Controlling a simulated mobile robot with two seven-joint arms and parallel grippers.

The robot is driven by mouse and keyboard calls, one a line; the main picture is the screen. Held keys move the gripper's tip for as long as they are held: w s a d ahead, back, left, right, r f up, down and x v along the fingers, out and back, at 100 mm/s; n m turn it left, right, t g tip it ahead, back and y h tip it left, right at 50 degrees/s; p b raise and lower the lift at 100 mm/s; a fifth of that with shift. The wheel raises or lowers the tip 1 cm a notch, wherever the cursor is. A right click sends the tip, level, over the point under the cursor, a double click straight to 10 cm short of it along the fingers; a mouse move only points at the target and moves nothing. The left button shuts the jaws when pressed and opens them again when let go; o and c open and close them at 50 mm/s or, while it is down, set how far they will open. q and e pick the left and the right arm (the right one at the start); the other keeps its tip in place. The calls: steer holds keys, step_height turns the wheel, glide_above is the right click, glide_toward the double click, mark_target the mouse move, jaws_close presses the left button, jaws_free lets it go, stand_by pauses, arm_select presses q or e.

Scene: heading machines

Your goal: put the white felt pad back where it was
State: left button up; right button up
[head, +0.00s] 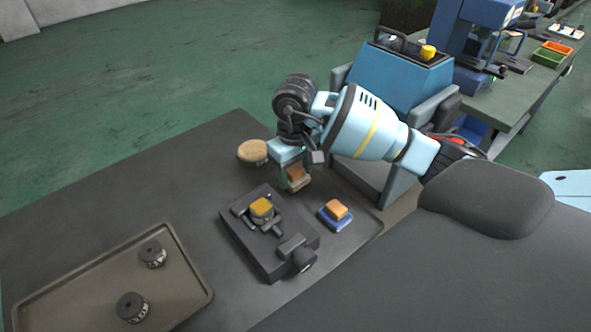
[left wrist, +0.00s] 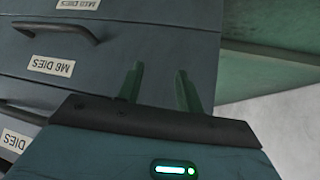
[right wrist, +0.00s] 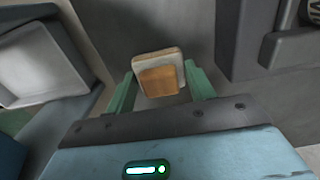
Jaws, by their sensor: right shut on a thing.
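The white felt pad, a pale square layer with an orange-brown block on it, is between the fingers of my right gripper (head: 296,180). The pad (right wrist: 157,59) and the fingers of my right gripper (right wrist: 162,88) show in the right wrist view. The right gripper is shut on it and holds it over the dark table (head: 190,155), behind the black fixture. Whether the pad touches the table I cannot tell. My left gripper (left wrist: 160,85) is open and empty, in front of drawers labelled for dies. It is not in the head view.
A round tan disc (head: 253,151) lies left of my right gripper. A tray (head: 195,292) holds two black knurled pieces. The table's left area is clear.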

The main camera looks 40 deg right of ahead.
mark_target(295, 170)
steer(key=shift+f, duration=0.15)
steer(key=o, duration=0.9)
step_height(295, 170, up, 12)
steer(key=shift+r, duration=0.2)
